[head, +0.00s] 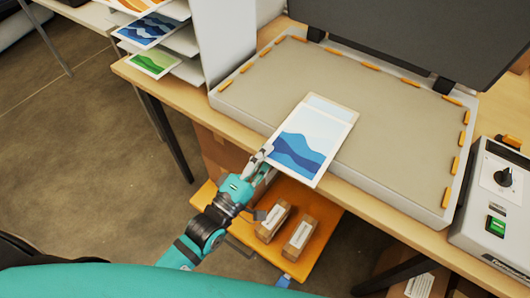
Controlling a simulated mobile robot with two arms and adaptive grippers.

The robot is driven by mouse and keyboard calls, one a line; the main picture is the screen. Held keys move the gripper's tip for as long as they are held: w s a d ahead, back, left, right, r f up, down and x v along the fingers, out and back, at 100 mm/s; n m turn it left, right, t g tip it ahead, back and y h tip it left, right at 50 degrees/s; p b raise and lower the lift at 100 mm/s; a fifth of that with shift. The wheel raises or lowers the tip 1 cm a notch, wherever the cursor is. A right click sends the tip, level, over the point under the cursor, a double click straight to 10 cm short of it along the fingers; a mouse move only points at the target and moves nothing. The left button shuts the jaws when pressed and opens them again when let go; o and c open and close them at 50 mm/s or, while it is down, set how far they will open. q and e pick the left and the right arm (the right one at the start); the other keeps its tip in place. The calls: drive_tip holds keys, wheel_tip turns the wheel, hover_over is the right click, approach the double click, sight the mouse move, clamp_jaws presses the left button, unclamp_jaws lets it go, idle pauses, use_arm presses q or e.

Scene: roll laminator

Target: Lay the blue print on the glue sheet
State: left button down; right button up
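The blue print (300,148), a white-bordered picture of blue waves, is at the front edge of the laminator's grey bed, with its near corner out past the edge. A pale sheet with a light blue band (330,107) shows beyond its far edge; this looks like the glue sheet, mostly covered by the print. Whether the two touch all over I cannot tell. My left gripper (265,156) is at the print's left near corner and appears shut on it. My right gripper is not in view.
The laminator's dark lid (425,35) stands raised behind the bed (390,130), which has orange tabs round its rim. A control box (499,195) is at right. A rack (185,42) with other prints is at upper left. An orange shelf (325,247) holds two blocks below.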

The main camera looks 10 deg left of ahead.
use_arm(q)
drive_tip(key=shift+f, duration=0.1)
idle(0.3)
drive_tip(key=c, duration=2)
unclamp_jaws()
drive_tip(key=o, duration=0.6)
drive_tip(key=v, duration=1.2)
drive_tip(key=shift+a+f, duration=0.1)
